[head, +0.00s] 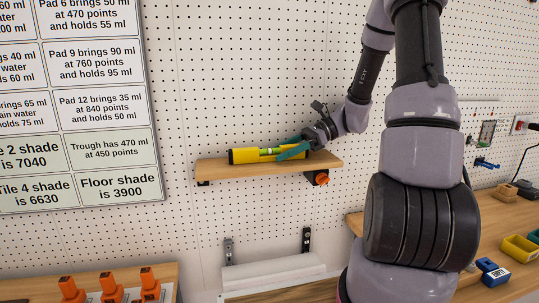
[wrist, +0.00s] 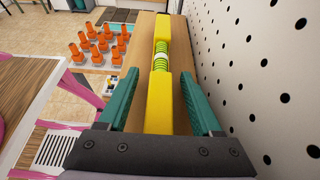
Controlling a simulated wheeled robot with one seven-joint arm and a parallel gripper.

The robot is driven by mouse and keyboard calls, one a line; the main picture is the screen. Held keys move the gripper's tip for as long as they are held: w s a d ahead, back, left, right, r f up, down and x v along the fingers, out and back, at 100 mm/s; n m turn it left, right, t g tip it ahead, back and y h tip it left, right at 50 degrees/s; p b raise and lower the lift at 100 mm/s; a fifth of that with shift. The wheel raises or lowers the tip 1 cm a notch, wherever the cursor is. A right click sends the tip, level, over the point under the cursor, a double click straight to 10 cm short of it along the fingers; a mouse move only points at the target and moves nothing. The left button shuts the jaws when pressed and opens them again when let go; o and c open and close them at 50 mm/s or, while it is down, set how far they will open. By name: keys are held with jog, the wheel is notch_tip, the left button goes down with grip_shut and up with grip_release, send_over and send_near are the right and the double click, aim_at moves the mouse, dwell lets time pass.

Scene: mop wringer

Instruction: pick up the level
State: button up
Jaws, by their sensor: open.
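The level is a yellow bar with a green vial and black end caps. In the head view the level (head: 245,155) lies along a small wooden shelf (head: 215,168) on the pegboard wall. In the wrist view the level (wrist: 159,115) runs lengthwise between the two teal fingers. My gripper (head: 292,150) is at the right part of the level. In the wrist view my gripper (wrist: 160,100) is open, with a finger on each side of the level and gaps visible between them. The near end of the level is hidden behind the gripper body.
The pegboard wall (wrist: 255,60) is close on the right of the gripper in the wrist view. A sign board (head: 80,100) hangs left of the shelf. A white roll (head: 275,270) is below it. Several orange bottles (head: 110,285) stand on a lower surface. A yellow bin (head: 518,248) is at right.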

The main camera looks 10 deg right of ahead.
grip_shut()
jog(key=shift+r, duration=0.2)
dwell(0.3)
